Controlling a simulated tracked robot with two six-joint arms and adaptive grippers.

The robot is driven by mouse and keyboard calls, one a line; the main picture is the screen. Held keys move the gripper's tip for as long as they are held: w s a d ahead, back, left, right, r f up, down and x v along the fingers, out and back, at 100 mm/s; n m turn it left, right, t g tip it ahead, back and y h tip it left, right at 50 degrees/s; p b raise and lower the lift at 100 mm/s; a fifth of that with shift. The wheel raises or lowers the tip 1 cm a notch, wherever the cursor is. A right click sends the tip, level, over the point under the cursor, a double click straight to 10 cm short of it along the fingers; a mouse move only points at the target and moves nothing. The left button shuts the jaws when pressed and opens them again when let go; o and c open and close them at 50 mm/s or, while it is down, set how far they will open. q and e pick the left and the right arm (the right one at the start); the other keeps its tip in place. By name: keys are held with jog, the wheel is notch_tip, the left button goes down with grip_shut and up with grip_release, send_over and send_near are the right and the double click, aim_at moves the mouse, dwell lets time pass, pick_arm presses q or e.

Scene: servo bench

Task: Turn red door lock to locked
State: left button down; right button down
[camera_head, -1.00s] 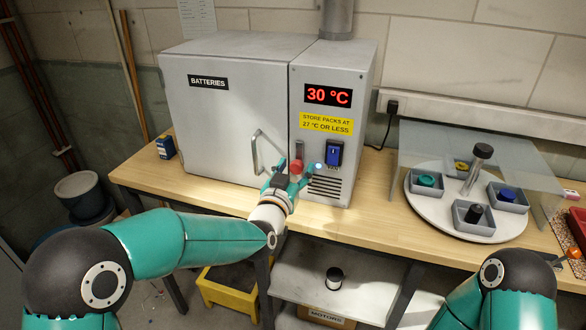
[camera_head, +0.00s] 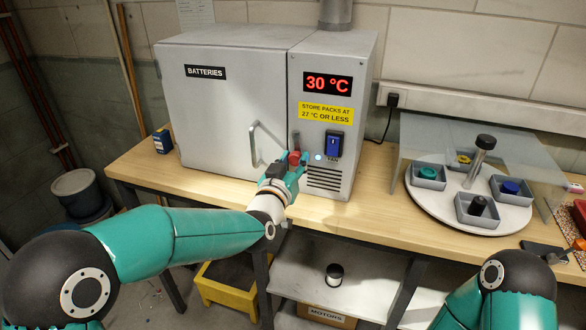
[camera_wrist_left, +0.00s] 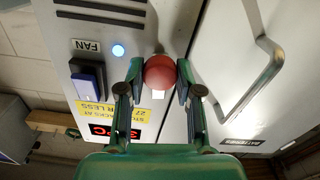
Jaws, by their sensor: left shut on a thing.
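The red door lock (camera_head: 294,157) is a small red knob on the front of the grey battery cabinet (camera_head: 222,125), right of the door handle. My left gripper (camera_head: 291,168) is at the knob and shut on it. In the left wrist view the round red knob (camera_wrist_left: 160,72) sits between the two fingertips (camera_wrist_left: 160,76), with a white mark at its lower edge. The fingers hide part of the lock in the head view. My right gripper does not show; only part of that arm is in view at lower right.
The door handle (camera_head: 254,145) is close left of the lock. A blue fan switch (camera_head: 333,143) and a small lit lamp (camera_head: 318,156) are close on its right. A round turntable (camera_head: 430,207) with several bins stands on the right under a clear shelf.

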pick_arm(q)
jog(key=n+b, duration=0.6)
jog(key=b, duration=0.1)
jog(key=n+b, duration=0.3)
jog(key=b, duration=0.1)
jog(key=shift+a+f, duration=0.2)
jog(key=shift+f, duration=0.1)
jog(key=n+b, duration=0.3)
jog(key=shift+n, duration=0.3)
jog(key=shift+w+n+b, duration=0.1)
jog(key=shift+n+b, duration=1.05)
jog(key=shift+n, duration=0.75)
jog(key=c, duration=0.8)
grip_release()
jog(key=shift+a, duration=0.1)
jog(key=shift+r, duration=0.1)
